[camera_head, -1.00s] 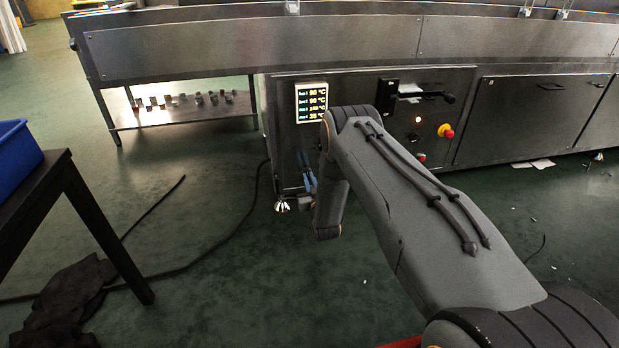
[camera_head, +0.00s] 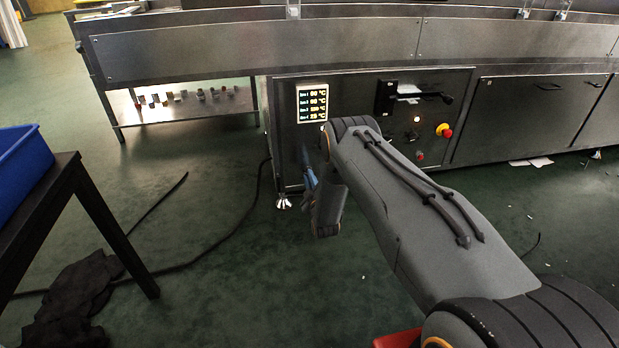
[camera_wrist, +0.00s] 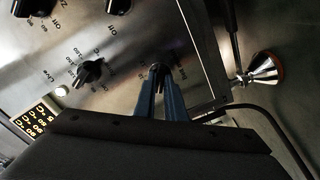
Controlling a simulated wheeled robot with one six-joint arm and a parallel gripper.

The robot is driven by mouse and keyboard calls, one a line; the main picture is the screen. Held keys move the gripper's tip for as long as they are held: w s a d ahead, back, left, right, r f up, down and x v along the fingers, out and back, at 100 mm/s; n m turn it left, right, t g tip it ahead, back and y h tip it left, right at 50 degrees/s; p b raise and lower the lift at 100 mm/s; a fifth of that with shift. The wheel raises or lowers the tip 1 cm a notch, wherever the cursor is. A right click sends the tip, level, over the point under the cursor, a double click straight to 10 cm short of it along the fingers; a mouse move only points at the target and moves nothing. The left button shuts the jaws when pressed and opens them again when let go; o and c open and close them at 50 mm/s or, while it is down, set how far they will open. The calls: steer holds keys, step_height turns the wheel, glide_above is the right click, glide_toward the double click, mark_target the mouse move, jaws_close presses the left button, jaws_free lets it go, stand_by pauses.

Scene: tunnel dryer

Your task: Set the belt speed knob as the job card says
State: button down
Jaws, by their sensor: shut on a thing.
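In the wrist view my gripper (camera_wrist: 160,80) has its blue fingers shut on a small dark knob (camera_wrist: 158,70) on the metal panel (camera_wrist: 130,95). The fingers cover most of this knob, so its pointer and setting cannot be read. Lettering beside it is tilted and blurred. In the head view my gripper (camera_head: 309,172) shows as blue fingers at the panel's left part, below the display; my arm hides the knobs there. I cannot make out a job card with readable text.
Another black knob (camera_wrist: 90,71) with a printed scale sits left of the held one. More knobs (camera_wrist: 118,5) are at the wrist view's top edge. A lit temperature display (camera_head: 312,103), a black handle (camera_head: 420,97) and a red-yellow stop button (camera_head: 445,131) are on the panel. A blue bin (camera_head: 22,160) stands left.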

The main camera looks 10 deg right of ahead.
steer(key=shift+s+d+f+n, duration=0.1)
steer(key=shift+n, duration=0.4)
steer(key=c, duration=1.8)
jaws_free()
steer(key=s+p, duration=0.3)
steer(key=s, duration=0.4)
steer(key=shift+s, duration=0.35)
